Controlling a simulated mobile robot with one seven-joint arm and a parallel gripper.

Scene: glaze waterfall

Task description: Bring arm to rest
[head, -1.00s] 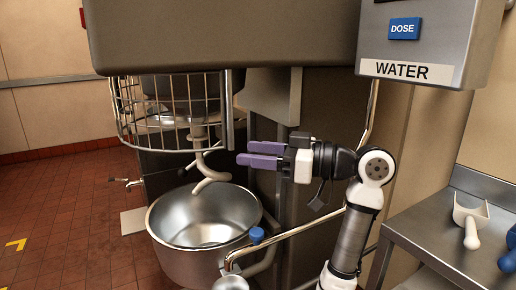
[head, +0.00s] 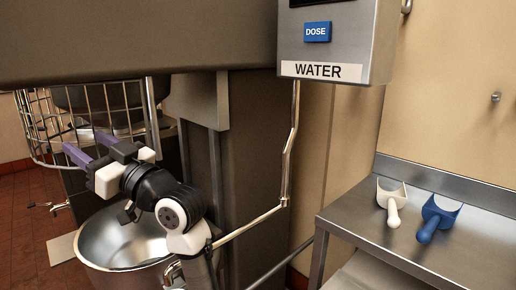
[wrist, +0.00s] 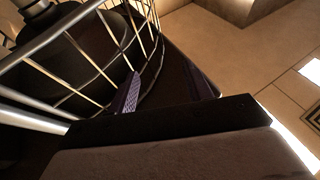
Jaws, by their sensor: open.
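My gripper (head: 88,150) is in the left part of the head view, with two purple fingers spread apart and nothing visible between them. It points left, near the wire guard (head: 40,125) of the mixer and above the steel bowl (head: 110,240). In the wrist view one purple finger (wrist: 126,95) shows close to the guard's bars (wrist: 90,50). I cannot tell whether it touches them. My arm hides part of the bowl.
The water dispenser (head: 335,50) with its blue DOSE button (head: 317,32) hangs at top centre. A metal pipe (head: 290,150) runs down from it. A steel table (head: 350,215) at right holds a white scoop (head: 392,205) and a blue scoop (head: 436,217).

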